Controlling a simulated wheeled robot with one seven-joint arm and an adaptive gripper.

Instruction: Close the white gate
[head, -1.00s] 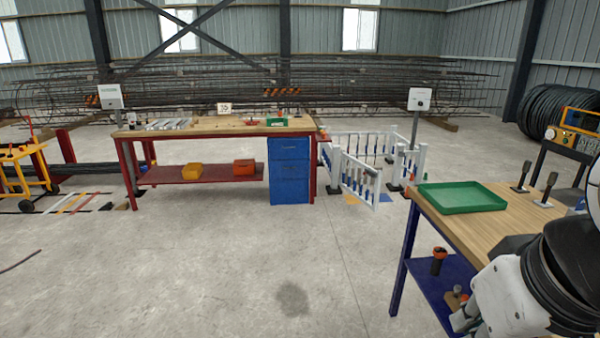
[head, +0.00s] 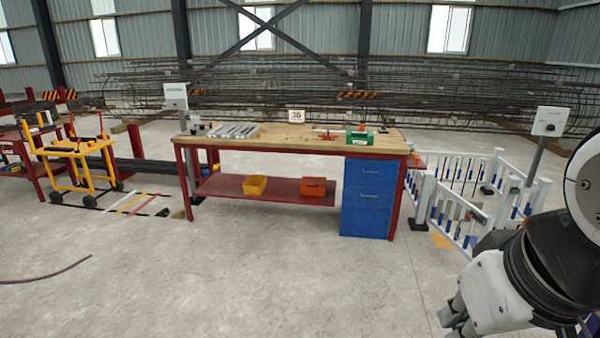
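The white gate (head: 452,216) is a low picket panel with blue marks in a small white fenced pen at the right of the head view. It stands swung out from its left post (head: 424,203) towards me, at an angle to the pen's front, so it is open. Its free end is close to my arm in the picture and partly covered by it. My gripper (head: 456,318) is at the lower right, only partly in view, well in front of the gate and apart from it. Its fingers are too unclear to tell open from shut.
A wooden-topped workbench (head: 280,143) with red legs and a blue drawer cabinet (head: 367,198) stands left of the pen. A yellow cart (head: 80,165) is far left. The concrete floor ahead is clear.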

